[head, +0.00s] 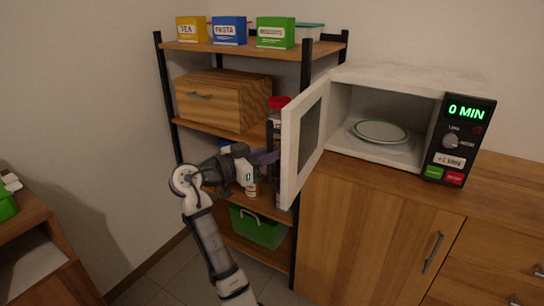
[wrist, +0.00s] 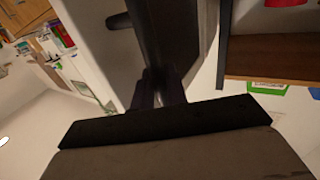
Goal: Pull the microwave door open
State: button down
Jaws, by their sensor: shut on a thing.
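The white microwave (head: 410,80) stands on the wooden cabinet, and its door (head: 290,160) is swung wide open to the left, showing a plate (head: 380,131) inside. My gripper (head: 268,157) is at the outer face of the door, near its free edge. In the wrist view my gripper's dark fingers (wrist: 158,92) are shut on the dark door handle (wrist: 146,35), a bar along the door (wrist: 98,40). The grip itself is dark and partly hidden by the gripper's body.
A shelf rack (head: 165,100) stands just behind and left of the door. It holds boxes on top, a wooden box (head: 222,98), jars, and a green bin (head: 258,228) below. Another wooden unit (head: 40,250) is at far left. The floor between has free room.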

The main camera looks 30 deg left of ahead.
dwell(0.3)
jog(key=c, duration=1.5)
grip_release()
jog(key=shift+s+a, duration=0.1)
jog(key=b+v, duration=0.2)
jog(key=v, duration=1.1)
jog(key=shift+s, duration=0.25)
jog(key=shift+a, duration=0.15)
